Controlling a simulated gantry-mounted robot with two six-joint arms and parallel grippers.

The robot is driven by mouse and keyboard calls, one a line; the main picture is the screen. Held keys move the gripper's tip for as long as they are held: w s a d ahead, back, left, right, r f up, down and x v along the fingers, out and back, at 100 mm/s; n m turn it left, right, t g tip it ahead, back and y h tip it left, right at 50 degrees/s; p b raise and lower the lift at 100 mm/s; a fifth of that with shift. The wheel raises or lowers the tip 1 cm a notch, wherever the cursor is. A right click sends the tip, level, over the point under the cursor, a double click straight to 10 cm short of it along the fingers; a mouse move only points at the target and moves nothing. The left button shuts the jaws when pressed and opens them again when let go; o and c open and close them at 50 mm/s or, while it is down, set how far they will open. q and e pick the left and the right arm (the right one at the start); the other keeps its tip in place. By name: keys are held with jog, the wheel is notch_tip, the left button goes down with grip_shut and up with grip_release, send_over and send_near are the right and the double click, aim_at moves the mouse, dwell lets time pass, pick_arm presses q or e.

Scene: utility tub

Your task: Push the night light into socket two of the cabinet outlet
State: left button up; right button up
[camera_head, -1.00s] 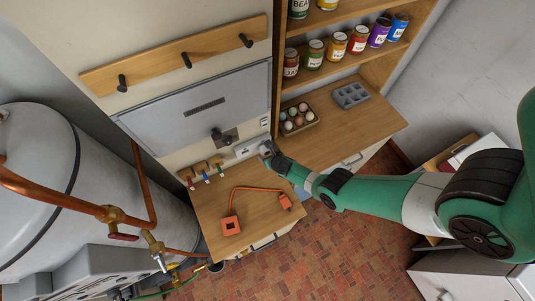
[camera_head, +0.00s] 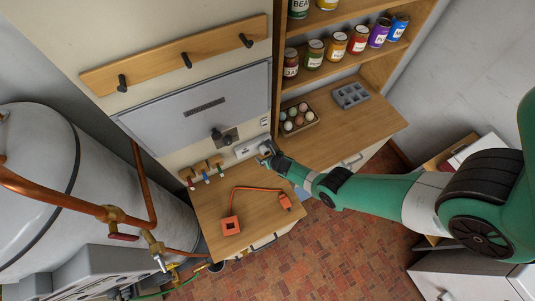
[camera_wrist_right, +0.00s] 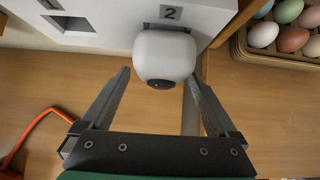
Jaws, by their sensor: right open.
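The night light (camera_wrist_right: 165,58), a rounded white body with a dark spot, sits at the front of the white cabinet outlet (camera_wrist_right: 110,14), just below the label 2. In the right wrist view its back meets the outlet face; whether it is fully seated I cannot tell. My right gripper (camera_wrist_right: 158,76) is open, its fingers on either side of the light's lower end with visible gaps. In the head view the right gripper (camera_head: 268,148) is at the right end of the outlet (camera_head: 246,149), and the light is small there. My left gripper is not in view.
An egg tray (camera_head: 297,120) stands right of the outlet, beyond a wooden edge. Coloured valve handles (camera_head: 206,177) are left of the outlet.

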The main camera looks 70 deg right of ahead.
jog(key=p+v, duration=0.6)
jog(key=v, duration=0.5)
jog(key=shift+s+r+p, duration=0.15)
jog(key=shift+r+p, duration=0.05)
jog(key=shift+p, duration=0.1)
